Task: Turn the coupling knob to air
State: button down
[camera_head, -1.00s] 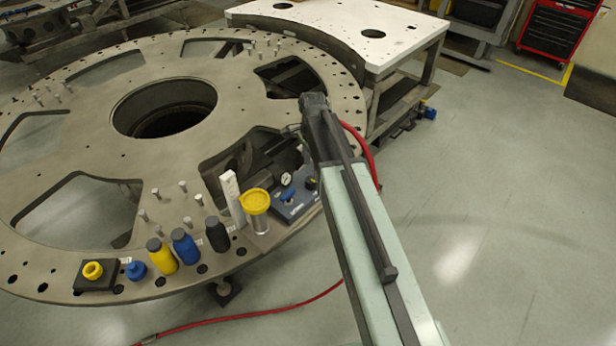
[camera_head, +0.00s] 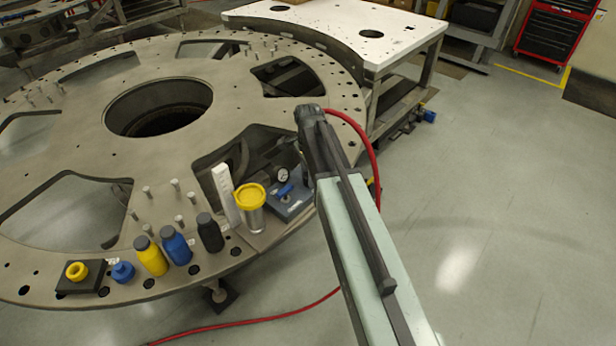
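A blue-grey coupling unit (camera_head: 289,207) sits near the front right rim of the turret plate. It carries a blue lever or knob (camera_head: 284,189) and a round white-faced gauge (camera_head: 282,174). The black knob on its right side, seen earlier, is now hidden behind my arm. My gripper (camera_head: 306,170) is the dark end of my arm, just right of the gauge and over the plate's edge. My arm hides most of it, and its fingers do not show clearly. I cannot tell whether it touches the unit.
A yellow-lidded cup (camera_head: 251,216), a white block (camera_head: 225,193) and black (camera_head: 210,234), blue (camera_head: 176,246) and yellow (camera_head: 150,257) bottles stand left of the unit. A red hose (camera_head: 371,152) loops behind my arm. The floor at right is clear.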

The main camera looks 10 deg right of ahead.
jog(key=shift+n, duration=0.3)
jog(key=n, duration=0.8)
jog(key=shift+d+n, duration=0.1)
jog(key=shift+n, duration=0.3)
jog(key=n, duration=0.4)
jog(key=shift+n, duration=2.2)
jog(key=c, duration=0.9)
grip_release()
